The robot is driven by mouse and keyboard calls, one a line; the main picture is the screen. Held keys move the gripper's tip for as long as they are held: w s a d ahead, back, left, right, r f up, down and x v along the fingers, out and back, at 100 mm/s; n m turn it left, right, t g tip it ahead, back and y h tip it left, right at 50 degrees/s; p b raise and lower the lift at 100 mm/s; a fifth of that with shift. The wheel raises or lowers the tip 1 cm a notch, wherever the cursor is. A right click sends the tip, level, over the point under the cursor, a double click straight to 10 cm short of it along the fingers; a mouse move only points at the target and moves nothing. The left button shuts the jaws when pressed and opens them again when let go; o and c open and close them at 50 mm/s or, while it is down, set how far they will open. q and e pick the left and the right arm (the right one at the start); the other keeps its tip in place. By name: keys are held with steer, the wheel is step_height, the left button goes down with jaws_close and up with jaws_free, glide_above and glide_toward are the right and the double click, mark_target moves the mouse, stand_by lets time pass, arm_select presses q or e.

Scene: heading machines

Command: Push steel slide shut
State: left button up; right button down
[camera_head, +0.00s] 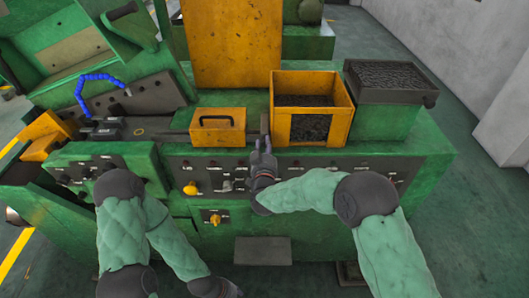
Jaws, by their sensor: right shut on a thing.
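My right gripper (263,146) is in the middle of the view, in front of the machine's top, with its fingers pointing away from me. It is shut on a narrow upright grey steel piece (264,124), which looks like the steel slide, beside the left wall of a yellow bin (311,106). The fingers hide the lower part of the steel piece. My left gripper (222,290) is low at the bottom edge, away from the slide and partly cut off. Its fingers are too unclear to judge.
A yellow lid-like block with a handle (217,128) lies left of the slide. The yellow bin holds dark small parts, as does a dark tray (388,80) at the right. Open floor (455,150) lies right.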

steer(key=shift+w+r, duration=0.2)
steer(key=shift+r, duration=0.4)
steer(key=c, duration=1.2)
jaws_free()
steer(key=shift+o, duration=1.4)
steer(key=shift+w, duration=0.15)
steer(key=shift+f, duration=0.3)
steer(key=s, duration=1.2)
